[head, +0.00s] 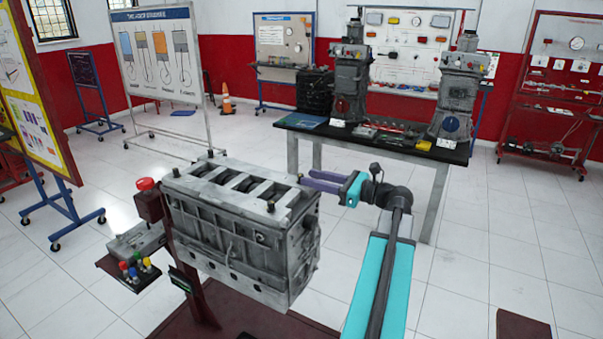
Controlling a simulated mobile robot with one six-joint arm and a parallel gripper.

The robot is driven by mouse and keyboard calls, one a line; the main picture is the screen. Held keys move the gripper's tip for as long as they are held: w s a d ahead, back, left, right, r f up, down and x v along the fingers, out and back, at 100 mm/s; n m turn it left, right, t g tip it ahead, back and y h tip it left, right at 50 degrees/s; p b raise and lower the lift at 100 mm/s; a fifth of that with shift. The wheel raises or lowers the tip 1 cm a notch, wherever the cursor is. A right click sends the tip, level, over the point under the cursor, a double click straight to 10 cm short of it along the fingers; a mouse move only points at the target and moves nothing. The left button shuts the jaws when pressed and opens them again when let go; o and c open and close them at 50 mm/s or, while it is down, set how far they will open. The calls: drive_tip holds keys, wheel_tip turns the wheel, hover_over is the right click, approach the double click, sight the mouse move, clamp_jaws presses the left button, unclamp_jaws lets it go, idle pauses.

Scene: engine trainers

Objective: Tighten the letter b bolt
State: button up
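The grey engine block (245,245) stands on a dark red stand at the centre of the head view. Several small bolt-like studs stick up along its top edges, such as a near stud (270,206) and a far stud (210,153). No letter b can be read on any of them, so I cannot tell which is the letter b bolt. My gripper (308,180) has purple fingers pointing left, just beyond the right end of the block top. The fingers appear apart with nothing between them. Contact with the block cannot be made out.
A red button (145,184) and a control box (137,240) with coloured knobs sit left of the block. A dark-topped table (390,141) with two engine models stands behind my arm. Display boards line the walls. The tiled floor at right is mostly clear.

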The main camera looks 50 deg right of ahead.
sight(301, 175)
drive_tip(key=shift+p+x, duration=0.55)
drive_tip(key=shift+x, duration=1.95)
drive_tip(key=shift+c, duration=0.6)
clamp_jaws()
